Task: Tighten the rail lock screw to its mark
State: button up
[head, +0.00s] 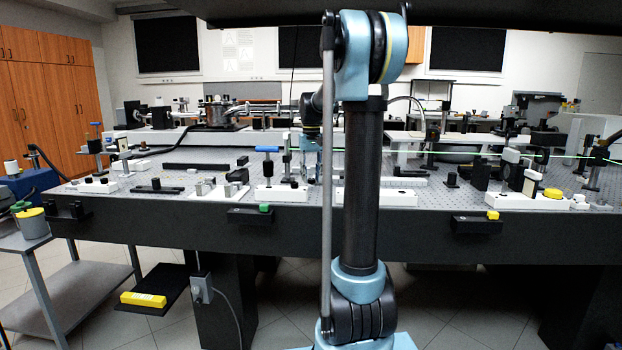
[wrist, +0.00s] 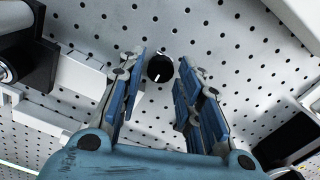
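A round black knob (wrist: 160,68) with a short white line on its top shows in the wrist view; it looks like the rail lock screw. It appears between the fingertips of my gripper (wrist: 161,60), apart from both fingers in the picture. The fingers are open with nothing held. I cannot tell how far the fingertips are above the knob. No separate target mark can be made out. In the head view my gripper (head: 309,160) hangs over the optical table, partly behind my arm, and the knob cannot be picked out there.
White blocks or rails (wrist: 75,68) lie at left, and a dark block (wrist: 288,140) at lower right. In the head view, optics mounts crowd the table (head: 330,205), and a green beam (head: 560,156) crosses at right.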

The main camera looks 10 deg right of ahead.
aim_at(311, 179)
notch_tip(311, 179, up, 11)
jog(key=shift+r, duration=0.2)
dwell(0.3)
